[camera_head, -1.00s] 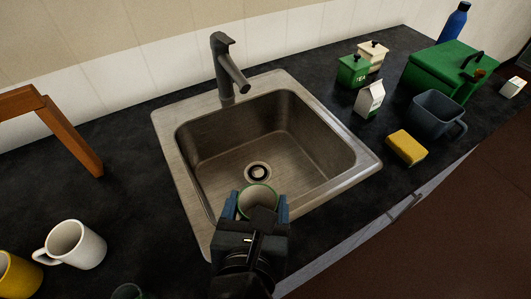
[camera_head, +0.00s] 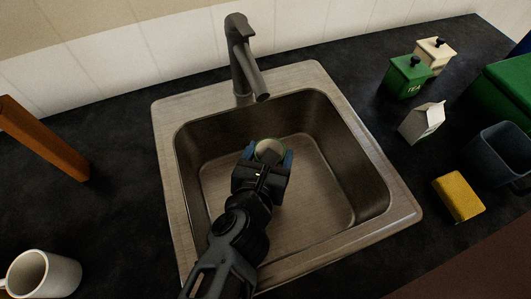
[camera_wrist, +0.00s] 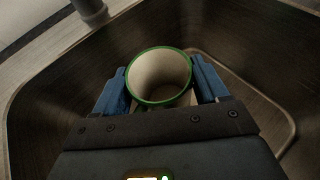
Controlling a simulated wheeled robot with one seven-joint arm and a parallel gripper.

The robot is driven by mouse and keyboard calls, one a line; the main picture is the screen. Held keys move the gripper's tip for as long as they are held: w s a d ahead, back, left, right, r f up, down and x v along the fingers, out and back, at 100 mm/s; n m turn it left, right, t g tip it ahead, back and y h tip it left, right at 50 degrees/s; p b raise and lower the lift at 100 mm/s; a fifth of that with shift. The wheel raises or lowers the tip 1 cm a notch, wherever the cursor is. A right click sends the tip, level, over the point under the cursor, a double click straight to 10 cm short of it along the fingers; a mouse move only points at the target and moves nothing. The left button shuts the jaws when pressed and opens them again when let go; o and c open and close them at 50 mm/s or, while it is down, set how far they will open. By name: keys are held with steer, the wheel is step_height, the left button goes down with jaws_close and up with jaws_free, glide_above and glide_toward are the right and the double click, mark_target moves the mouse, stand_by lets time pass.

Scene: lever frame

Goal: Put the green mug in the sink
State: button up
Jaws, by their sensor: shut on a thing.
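The green mug (camera_head: 270,150) is held between the blue fingers of my gripper (camera_head: 264,158). In the head view it is over the middle of the sink basin, mostly hidden by the gripper. The wrist view shows the mug's green rim and pale, empty inside (camera_wrist: 160,75), with a blue finger on each side of it. The sink (camera_head: 372,178) is a metal basin with a broad rim. The drain is hidden behind my gripper and arm. I cannot tell whether the mug touches the basin floor.
A dark faucet (camera_head: 243,65) stands at the sink's back rim. A white mug (camera_head: 45,275) and a wooden frame (camera_head: 45,140) are at left. At right are a yellow sponge (camera_head: 458,196), a small carton (camera_head: 422,122), a green tea canister (camera_head: 407,77) and a dark container (camera_head: 497,155).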

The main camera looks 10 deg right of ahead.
mark_target(263, 148)
steer(key=w+f, duration=0.1)
steer(key=w, duration=0.2)
steer(key=w+f, duration=0.1)
steer(key=shift+w+a+f, duration=0.2)
steer(key=shift+f, duration=0.1)
step_height(263, 148, down, 4)
steer(key=shift+f+p, duration=0.1)
steer(key=shift+p, duration=0.4)
steer(key=shift+f+b, duration=0.35)
steer(key=shift+b, duration=0.1)
steer(key=shift+f, duration=0.25)
steer(key=o, duration=1.2)
